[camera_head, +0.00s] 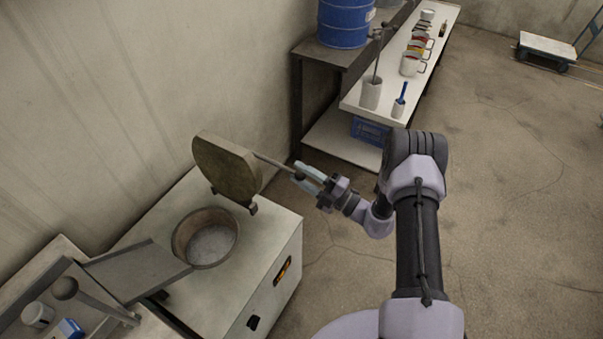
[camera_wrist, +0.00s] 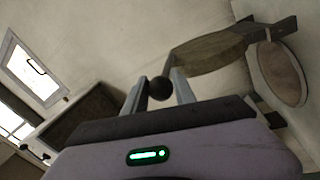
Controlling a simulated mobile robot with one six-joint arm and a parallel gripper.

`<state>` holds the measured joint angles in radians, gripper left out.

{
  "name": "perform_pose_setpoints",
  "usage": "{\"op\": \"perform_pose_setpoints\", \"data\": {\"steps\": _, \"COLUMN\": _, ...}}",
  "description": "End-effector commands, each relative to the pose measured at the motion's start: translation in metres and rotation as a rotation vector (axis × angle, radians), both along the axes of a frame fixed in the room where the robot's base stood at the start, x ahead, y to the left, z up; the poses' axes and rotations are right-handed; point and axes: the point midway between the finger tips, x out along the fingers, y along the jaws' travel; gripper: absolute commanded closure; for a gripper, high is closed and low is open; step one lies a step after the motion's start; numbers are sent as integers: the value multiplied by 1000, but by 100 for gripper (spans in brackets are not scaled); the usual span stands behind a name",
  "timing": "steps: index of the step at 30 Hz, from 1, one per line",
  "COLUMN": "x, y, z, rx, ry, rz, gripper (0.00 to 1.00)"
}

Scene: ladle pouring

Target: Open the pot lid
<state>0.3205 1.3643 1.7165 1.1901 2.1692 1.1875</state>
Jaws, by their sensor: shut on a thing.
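The pot lid (camera_head: 226,166) is a thick brown-grey disc, swung up and tilted steeply on its hinge beside the pot. The pot (camera_head: 205,236) is a round opening in the pale furnace top, uncovered, with grey-white contents. A thin rod handle (camera_head: 274,162) runs from the lid to my gripper (camera_head: 308,178). My gripper is shut on the dark ball knob at the handle's end. In the wrist view the knob (camera_wrist: 160,88) sits between the two fingers, with the lid (camera_wrist: 208,52) beyond it and the round pot opening (camera_wrist: 279,72) at right.
A metal chute (camera_head: 137,272) lies left of the pot. A ladle (camera_head: 64,288) rests at the lower left. A white bench (camera_head: 352,101) with cups and tools and a blue barrel (camera_head: 344,22) stand behind.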

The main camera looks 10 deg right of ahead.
Motion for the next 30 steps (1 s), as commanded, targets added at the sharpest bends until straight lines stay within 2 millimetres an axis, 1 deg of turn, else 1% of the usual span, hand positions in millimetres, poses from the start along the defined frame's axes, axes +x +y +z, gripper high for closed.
{"op": "perform_pose_setpoints", "data": {"steps": 8, "x": 0, "y": 0, "z": 0, "rx": 2, "ry": 1, "rz": 0, "gripper": 100}}
{"op": "perform_pose_setpoints", "data": {"steps": 9, "x": 0, "y": 0, "z": 0, "rx": 1, "ry": 2, "rz": 0, "gripper": 64}}
{"op": "perform_pose_setpoints", "data": {"steps": 12, "x": 0, "y": 0, "z": 0, "rx": 1, "ry": 2, "rz": 0, "gripper": 47}}
{"op": "perform_pose_setpoints", "data": {"steps": 20, "x": 0, "y": 0, "z": 0, "rx": 1, "ry": 1, "rz": 0, "gripper": 47}}
{"op": "perform_pose_setpoints", "data": {"steps": 23, "x": -4, "y": -5, "z": -1, "rx": 0, "ry": 1, "rz": -2, "gripper": 47}}
{"op": "perform_pose_setpoints", "data": {"steps": 26, "x": -15, "y": -19, "z": -4, "rx": 1, "ry": 4, "rz": -3, "gripper": 47}}
{"op": "perform_pose_setpoints", "data": {"steps": 30, "x": -41, "y": -51, "z": -11, "rx": 3, "ry": 4, "rz": -7, "gripper": 47}}
